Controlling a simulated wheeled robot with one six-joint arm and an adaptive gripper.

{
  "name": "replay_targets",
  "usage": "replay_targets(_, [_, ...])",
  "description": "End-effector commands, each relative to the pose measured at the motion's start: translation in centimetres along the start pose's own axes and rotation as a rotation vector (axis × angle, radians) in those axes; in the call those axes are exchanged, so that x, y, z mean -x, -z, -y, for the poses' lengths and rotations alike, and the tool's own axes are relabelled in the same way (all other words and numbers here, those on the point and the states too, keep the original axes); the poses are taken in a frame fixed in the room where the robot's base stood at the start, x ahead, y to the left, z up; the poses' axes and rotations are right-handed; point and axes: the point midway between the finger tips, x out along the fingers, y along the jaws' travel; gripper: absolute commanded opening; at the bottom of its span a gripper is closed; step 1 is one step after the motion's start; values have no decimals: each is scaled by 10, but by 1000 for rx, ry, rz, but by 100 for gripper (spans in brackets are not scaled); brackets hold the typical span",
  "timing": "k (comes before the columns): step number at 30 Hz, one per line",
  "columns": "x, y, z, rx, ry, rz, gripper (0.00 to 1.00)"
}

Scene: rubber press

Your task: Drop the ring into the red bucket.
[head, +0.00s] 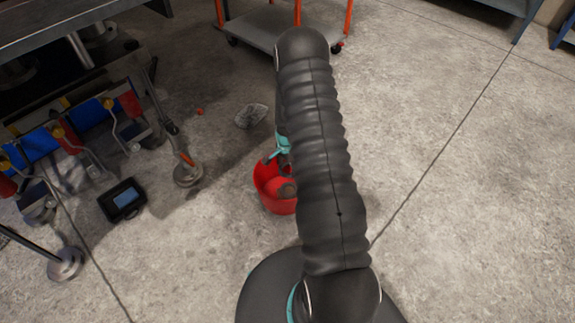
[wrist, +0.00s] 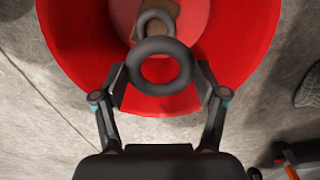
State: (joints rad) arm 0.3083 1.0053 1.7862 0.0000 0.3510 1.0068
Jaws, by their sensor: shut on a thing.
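A dark grey ring (wrist: 160,88) sits between the fingertips of my gripper (wrist: 161,80), which is shut on it. In the wrist view the held ring appears over the opening of the red bucket (wrist: 72,45). A second dark ring (wrist: 145,22) shows smaller and deeper, inside the bucket, by a brown piece (wrist: 168,10) that it partly covers. In the head view the red bucket (head: 264,180) stands on the floor, partly hidden behind my arm. My gripper's fingers are mostly hidden there.
A trolley with orange posts (head: 262,30) stands behind. A grey lump (head: 250,116) and a small red bit (head: 199,111) lie on the floor. A black device with a screen (head: 123,199) and machine parts with blue rollers (head: 90,112) are at left. Floor at right is clear.

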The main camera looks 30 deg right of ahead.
Motion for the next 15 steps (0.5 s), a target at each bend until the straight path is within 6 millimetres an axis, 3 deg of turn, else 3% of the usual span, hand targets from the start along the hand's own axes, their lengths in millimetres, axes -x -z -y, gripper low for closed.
replay_targets(2, [0, 0, 0, 0, 0, 0, 48])
replay_targets(3, [0, 0, 0, 0, 0, 0, 74])
replay_targets(6, [1, 0, 0, 0, 0, 0, 99])
replay_targets(15, [1, 0, 0, 1, 0, 0, 100])
